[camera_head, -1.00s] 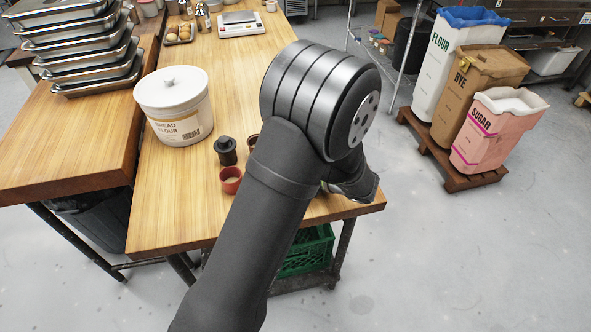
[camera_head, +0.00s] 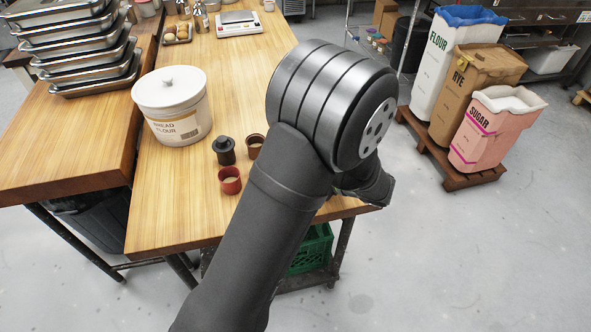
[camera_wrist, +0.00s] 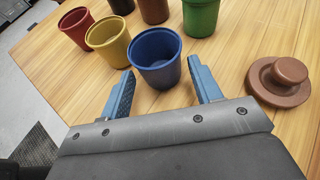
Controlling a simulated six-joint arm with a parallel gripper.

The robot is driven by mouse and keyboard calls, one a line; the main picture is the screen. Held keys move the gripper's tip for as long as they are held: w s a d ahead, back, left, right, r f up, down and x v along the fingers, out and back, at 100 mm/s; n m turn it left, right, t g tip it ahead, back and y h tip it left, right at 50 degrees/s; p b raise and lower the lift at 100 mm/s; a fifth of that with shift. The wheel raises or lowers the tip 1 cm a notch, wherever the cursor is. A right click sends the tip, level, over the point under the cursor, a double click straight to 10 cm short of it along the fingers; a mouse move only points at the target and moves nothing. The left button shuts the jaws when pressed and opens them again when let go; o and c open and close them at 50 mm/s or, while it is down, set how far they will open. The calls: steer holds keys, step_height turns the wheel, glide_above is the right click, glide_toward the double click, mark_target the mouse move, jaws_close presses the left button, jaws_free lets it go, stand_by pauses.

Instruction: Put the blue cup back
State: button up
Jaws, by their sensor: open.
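The blue cup (camera_wrist: 157,62) stands upright on the wooden table in the wrist view, its open mouth facing up. My gripper (camera_wrist: 158,86) is open, with one blue finger on each side of the cup near its lower front. I cannot tell whether either finger touches it. In the head view my own arm hides the blue cup and my gripper. A yellow cup (camera_wrist: 110,42) and a red cup (camera_wrist: 77,28) stand to its left in the wrist view, and a green cup (camera_wrist: 200,16) stands behind it to the right.
A brown knobbed lid (camera_wrist: 280,80) lies right of the cup. Dark and brown cups (camera_wrist: 153,10) stand behind. In the head view, a bread flour crock (camera_head: 173,105) stands on the table (camera_head: 165,215), with a dark pot (camera_head: 225,151) and a red cup (camera_head: 230,181) nearby.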

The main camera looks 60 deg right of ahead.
steer(key=v, duration=0.7)
steer(key=shift+s+r, duration=0.15)
steer(key=shift+s, duration=0.25)
steer(key=x, duration=1.2)
steer(key=shift+w+a, duration=0.1)
steer(key=shift+r, duration=1.7)
steer(key=shift+f, duration=0.1)
